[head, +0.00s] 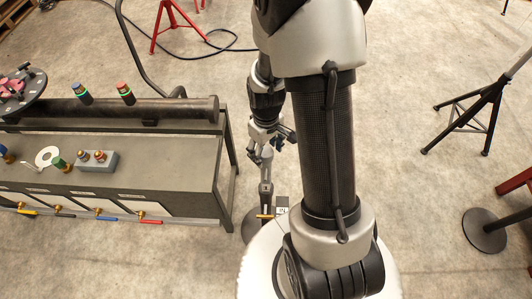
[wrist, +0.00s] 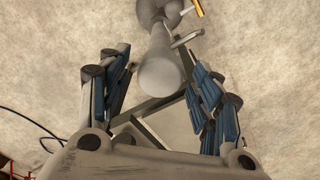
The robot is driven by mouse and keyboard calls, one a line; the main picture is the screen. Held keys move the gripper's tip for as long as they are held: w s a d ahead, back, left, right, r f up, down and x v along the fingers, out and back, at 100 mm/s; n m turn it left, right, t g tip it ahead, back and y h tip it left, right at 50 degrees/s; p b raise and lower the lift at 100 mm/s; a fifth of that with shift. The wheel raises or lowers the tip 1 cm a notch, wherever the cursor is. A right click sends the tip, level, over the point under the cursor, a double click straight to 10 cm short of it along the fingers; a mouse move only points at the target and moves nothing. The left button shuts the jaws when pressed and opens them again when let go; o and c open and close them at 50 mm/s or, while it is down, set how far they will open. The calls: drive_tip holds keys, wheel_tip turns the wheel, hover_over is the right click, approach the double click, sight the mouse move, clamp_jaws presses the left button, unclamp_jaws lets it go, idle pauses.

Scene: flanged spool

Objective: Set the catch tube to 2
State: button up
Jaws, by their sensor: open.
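A grey upright tube (head: 266,187), apparently the catch tube, stands on a round base beside the table's right end. A yellow-ended lever (head: 265,216) sticks out low on it, beside a small marked plate (head: 282,208) whose sign is too small to read surely. My gripper (head: 270,146) is just above the tube's top, pointing down. In the wrist view my gripper (wrist: 158,62) is open, and the tube's rounded end (wrist: 162,78) shows between its fingers with no clear contact. The yellow lever (wrist: 197,8) shows at the top edge there.
A dark table (head: 140,150) at left carries a long pipe (head: 140,108), coloured cylinders and a grey block (head: 98,161). Coloured-handled valves line its front edge. A black tripod stand (head: 468,115) and a round-based stand (head: 485,229) are at right. Floor between is clear.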

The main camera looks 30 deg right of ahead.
drive_tip(key=shift+f, duration=0.45)
clamp_jaws()
idle(0.6)
